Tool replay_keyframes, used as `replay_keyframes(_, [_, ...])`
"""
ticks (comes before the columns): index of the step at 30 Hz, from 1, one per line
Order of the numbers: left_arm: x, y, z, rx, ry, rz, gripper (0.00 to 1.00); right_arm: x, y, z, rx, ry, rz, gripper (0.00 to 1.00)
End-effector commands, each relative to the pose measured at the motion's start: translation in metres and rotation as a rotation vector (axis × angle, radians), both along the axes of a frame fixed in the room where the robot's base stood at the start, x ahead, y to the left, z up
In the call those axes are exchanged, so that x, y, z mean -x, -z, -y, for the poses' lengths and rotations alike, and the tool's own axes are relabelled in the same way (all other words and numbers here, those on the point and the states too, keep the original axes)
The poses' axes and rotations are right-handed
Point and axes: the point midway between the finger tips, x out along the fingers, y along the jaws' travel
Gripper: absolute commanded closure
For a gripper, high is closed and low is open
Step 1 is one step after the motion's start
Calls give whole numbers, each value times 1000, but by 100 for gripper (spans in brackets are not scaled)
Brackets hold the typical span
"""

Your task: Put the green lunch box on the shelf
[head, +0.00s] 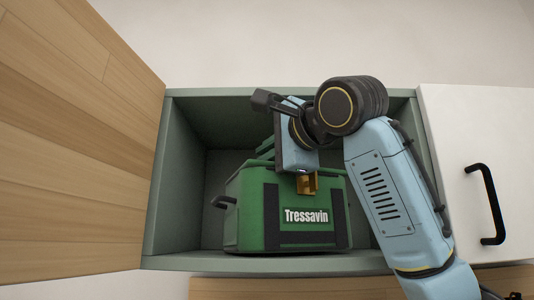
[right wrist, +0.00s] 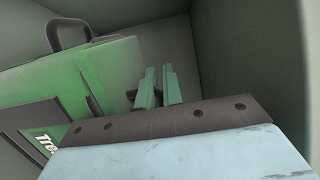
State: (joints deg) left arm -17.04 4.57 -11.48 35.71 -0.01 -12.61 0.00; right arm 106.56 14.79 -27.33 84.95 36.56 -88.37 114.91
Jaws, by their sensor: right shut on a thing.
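The green lunch box (head: 255,215) with the white word "Tressavin" stands upright inside an open green-grey shelf compartment (head: 180,180). It has dark straps, a brass-coloured clasp (head: 306,183) and a dark handle at its left side. My right gripper (head: 265,149) reaches in over the top of the box and is shut on it. In the right wrist view the green fingers (right wrist: 157,88) are close together beside the lunch box (right wrist: 110,70); the exact grip point is partly hidden. My left gripper is not in view.
An open wooden door (head: 75,140) stands to the left of the compartment. A white cabinet front (head: 480,150) with a black handle (head: 488,205) is at the right. Free room shows inside the compartment left of the box. A wooden surface (head: 300,290) lies below.

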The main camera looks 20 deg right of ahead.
Motion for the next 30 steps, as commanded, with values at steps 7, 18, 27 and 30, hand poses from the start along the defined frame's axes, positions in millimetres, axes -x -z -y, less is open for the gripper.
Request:
replay_keyframes(7, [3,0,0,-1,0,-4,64,-1,2,-1,2,-1,-6,70])
replay_keyframes(18, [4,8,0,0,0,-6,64,11,2,2,1,-2,-1,70])
replay_keyframes(27, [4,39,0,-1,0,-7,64,70,1,20,0,-2,2,70])
replay_keyframes(30, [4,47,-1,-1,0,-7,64,88,-1,25,1,-2,2,70])
